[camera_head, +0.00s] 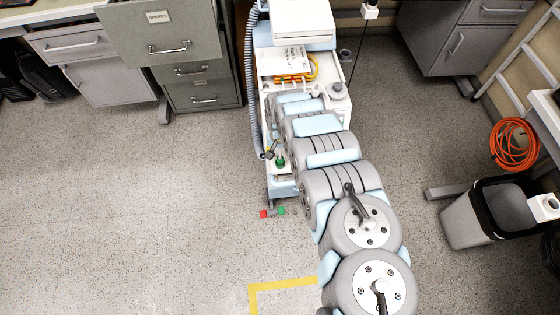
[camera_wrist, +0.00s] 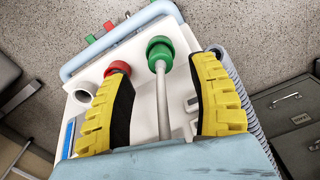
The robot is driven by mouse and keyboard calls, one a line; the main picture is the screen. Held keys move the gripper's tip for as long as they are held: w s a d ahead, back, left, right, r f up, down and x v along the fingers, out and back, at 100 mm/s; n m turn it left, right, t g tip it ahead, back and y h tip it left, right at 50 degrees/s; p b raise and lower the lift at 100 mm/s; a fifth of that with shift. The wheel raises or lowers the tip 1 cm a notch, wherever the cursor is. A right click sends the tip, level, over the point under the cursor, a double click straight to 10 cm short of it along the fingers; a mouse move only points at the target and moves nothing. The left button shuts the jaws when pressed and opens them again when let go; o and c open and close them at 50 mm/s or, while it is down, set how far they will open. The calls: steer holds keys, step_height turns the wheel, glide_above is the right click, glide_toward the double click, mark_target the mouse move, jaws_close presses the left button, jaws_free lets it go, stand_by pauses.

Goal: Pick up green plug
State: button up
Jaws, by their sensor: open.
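The green plug (camera_wrist: 160,52) is a round green cap in the wrist view, with a pale rod running from it toward the bottom of the picture. My gripper (camera_wrist: 160,66), with yellow and black fingers, is open. The fingers stand on either side of the plug and rod, with a visible gap on both sides. Whether the plug lies at fingertip depth I cannot tell. In the head view a green plug (camera_head: 280,162) shows low on the cart, left of my arm, which hides much of the cart; my fingers are not clear there.
A red plug (camera_wrist: 117,68) sits by the left finger, and a white round port (camera_wrist: 84,93) is farther left. The white cart (camera_head: 342,107) has a grey hose (camera_head: 252,80) along its left side. Filing cabinets (camera_head: 203,92) stand left. The floor left of the cart is clear.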

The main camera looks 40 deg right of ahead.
mark_target(280, 157)
steer(key=shift+f+b, duration=1.15)
steer(key=shift+f, duration=1.25)
steer(key=shift+w, duration=0.1)
jaws_close()
